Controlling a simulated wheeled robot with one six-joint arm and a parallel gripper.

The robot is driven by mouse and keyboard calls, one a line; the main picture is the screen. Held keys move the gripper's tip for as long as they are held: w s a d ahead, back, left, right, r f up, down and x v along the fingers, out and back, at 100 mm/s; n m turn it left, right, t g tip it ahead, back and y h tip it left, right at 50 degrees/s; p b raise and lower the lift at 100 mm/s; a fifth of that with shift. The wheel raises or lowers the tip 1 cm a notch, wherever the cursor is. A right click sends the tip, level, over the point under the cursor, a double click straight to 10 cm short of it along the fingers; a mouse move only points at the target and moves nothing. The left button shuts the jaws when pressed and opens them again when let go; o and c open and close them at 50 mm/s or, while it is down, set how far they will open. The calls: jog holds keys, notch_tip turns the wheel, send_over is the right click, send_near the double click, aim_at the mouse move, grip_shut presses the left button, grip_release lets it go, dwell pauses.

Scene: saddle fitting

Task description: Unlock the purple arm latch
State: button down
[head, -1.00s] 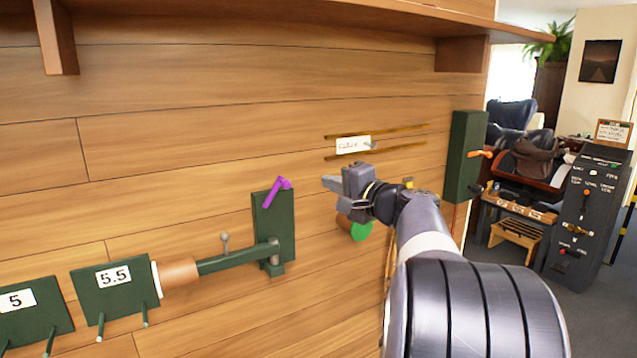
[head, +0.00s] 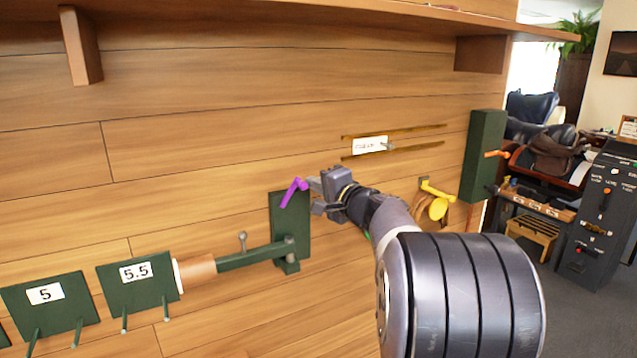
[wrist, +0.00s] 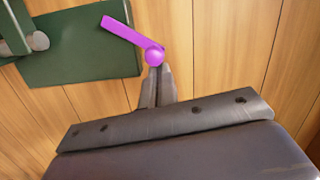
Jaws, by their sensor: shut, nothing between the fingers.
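The purple arm latch (head: 293,191) is a short purple lever on the upper part of a green wall plate (head: 303,218). In the head view it slants from lower left to upper right. In the wrist view the latch (wrist: 130,36) has a round knob at its lower right end and a bar running up and left. My gripper (head: 318,195) is just right of the latch. Its closed fingertips (wrist: 155,75) are right at the round knob in the wrist view. Whether they touch it I cannot tell. The fingers hold nothing.
A green arm with a grey knob (head: 243,240) runs left from the plate to a tan cylinder (head: 197,271). Plates marked 5.5 (head: 138,285) and 5 (head: 45,305) have pegs. A green box (head: 484,150) and a yellow handle (head: 437,205) are to the right.

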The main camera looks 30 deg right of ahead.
jog(key=shift+a+f+b, duration=0.1)
jog(key=shift+b, duration=0.3)
jog(key=a+r+n+b, duration=0.1)
jog(key=n+b, duration=0.1)
jog(key=b, duration=0.1)
jog(key=shift+r, duration=0.15)
jog(key=shift+r, duration=0.1)
